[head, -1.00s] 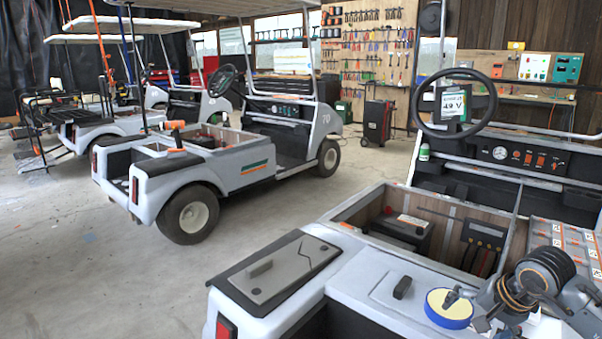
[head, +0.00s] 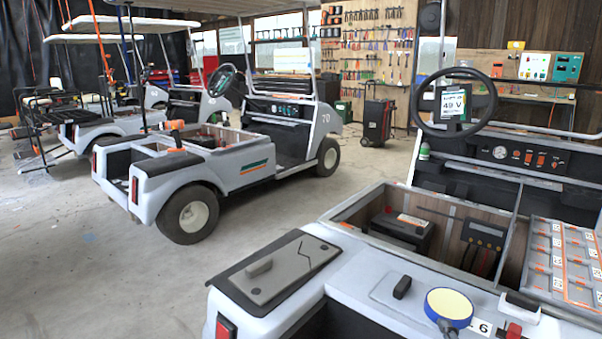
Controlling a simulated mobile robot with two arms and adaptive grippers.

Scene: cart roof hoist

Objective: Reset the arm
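No gripper of mine shows in the head view now. A small dark piece at the bottom edge, just below the round yellow-topped disc (head: 449,306), may be part of a handle or an arm; I cannot tell.
The near cart's open bay holds a black battery (head: 400,230) and a dark meter box (head: 484,240). An organizer case (head: 565,260) lies at the right. A steering wheel (head: 453,103) rises behind. Another cart (head: 190,170) stands left, with clear floor (head: 80,260) before it.

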